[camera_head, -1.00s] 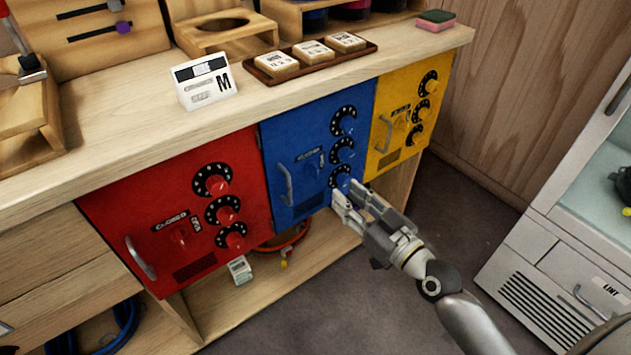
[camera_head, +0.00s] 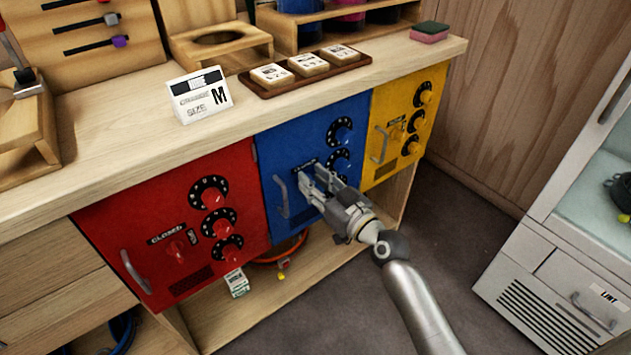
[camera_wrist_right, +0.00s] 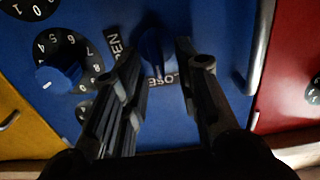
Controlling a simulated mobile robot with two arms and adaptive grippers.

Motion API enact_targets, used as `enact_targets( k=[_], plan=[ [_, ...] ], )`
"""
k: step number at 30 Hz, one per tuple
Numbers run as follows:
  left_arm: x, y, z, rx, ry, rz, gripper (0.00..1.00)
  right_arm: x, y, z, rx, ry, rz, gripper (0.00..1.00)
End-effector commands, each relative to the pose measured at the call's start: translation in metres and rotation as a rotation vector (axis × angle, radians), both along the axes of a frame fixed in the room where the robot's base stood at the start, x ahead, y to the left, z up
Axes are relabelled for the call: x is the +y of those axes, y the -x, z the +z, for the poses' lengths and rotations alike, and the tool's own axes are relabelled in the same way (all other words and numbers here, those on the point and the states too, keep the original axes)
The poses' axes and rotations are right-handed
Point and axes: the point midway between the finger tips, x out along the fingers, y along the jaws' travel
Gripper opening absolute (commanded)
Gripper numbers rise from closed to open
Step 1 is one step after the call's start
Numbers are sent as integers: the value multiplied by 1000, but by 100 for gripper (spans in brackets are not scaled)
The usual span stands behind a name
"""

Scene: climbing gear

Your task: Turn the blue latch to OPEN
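The blue locker (camera_head: 292,150) sits between the red and yellow ones, under the counter. My right gripper (camera_head: 312,180) is at its front, over the latch area, and mostly hides the latch in the head view. In the right wrist view, the blue latch (camera_wrist_right: 152,48) shows between the two spread fingers of my right gripper (camera_wrist_right: 157,58), with a gap on each side. The OPEN lettering (camera_wrist_right: 115,45) is left of the latch, partly covered by a finger. The CLOSED lettering (camera_wrist_right: 163,80) is below it, partly hidden. My left gripper is not in view.
Blue number dials (camera_head: 340,130) are right of the latch in the head view, close to my gripper. The blue locker's handle (camera_head: 281,195) is to its left. The red locker (camera_head: 135,222) and yellow locker (camera_head: 378,172) flank it.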

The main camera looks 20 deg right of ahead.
Motion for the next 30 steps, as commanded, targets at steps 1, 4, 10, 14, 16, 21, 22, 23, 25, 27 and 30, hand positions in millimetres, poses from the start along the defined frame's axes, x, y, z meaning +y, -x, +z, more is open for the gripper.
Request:
enact_targets(
  k=[1, 4, 10, 14, 16, 21, 22, 23, 25, 27, 30],
  plan=[
    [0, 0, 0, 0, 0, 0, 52, 0, 0, 0, 0, 0, 0, 29],
    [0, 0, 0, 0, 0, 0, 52, 0, 0, 0, 0, 0, 0, 29],
    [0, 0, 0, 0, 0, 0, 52, 0, 0, 0, 0, 0, 0, 4],
    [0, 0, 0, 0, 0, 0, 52, 0, 0, 0, 0, 1, 0, 0],
    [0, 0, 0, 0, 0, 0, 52, 0, 0, 0, 0, 0, -1, 0],
    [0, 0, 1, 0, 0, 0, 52, -1, 0, 0, 4, -12, 0, 0],
    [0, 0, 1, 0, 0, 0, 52, -1, 0, 1, 7, -19, 0, 0],
    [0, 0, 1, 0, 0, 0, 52, -1, 0, 1, 10, -26, 0, 0],
    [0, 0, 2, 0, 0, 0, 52, -1, 0, 1, 17, -49, 0, 0],
    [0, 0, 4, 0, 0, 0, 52, -2, 0, 1, 28, -81, 0, 0],
    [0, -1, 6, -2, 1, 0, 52, -3, -1, 1, 51, -142, 1, 0]
  ],
)
